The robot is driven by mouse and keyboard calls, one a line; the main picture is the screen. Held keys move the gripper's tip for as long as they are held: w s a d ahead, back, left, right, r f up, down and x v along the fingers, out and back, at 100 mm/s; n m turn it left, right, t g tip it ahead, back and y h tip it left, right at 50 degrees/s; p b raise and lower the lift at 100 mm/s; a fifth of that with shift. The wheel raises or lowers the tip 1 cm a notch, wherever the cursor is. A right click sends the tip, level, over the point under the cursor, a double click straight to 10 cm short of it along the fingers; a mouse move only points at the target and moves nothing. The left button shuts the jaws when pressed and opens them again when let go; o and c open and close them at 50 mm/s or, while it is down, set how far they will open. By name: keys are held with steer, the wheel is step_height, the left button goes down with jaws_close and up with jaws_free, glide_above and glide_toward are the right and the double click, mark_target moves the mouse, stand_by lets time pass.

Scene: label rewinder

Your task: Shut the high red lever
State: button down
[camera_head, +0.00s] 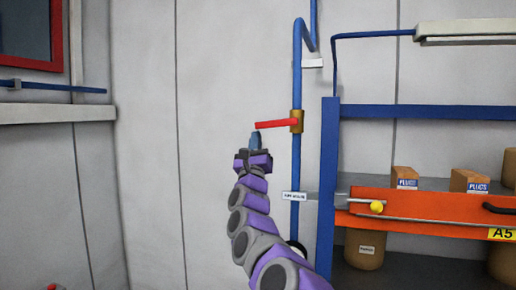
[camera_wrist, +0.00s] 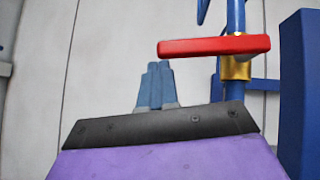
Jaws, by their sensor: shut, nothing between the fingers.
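The red lever (camera_head: 273,124) sticks out level to the left from a brass valve (camera_head: 297,121) on an upright blue pipe (camera_head: 296,165). In the wrist view the red lever (camera_wrist: 210,46) crosses in front of the pipe, above the brass valve (camera_wrist: 235,68). My gripper (camera_head: 255,140) is just below and left of the lever's free end in the head view.
A blue rack frame (camera_head: 329,190) stands right of the pipe, with an orange beam (camera_head: 430,206) and cardboard boxes (camera_head: 404,177). A small white label (camera_head: 294,196) is on the pipe lower down. The grey wall (camera_head: 145,150) left of my arm is clear.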

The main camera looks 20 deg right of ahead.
steer(key=shift+w+a+r+m+g+h+b, duration=0.15)
steer(key=shift+a+r+m+g+h+b, duration=0.2)
steer(key=shift+r+m+h, duration=0.4)
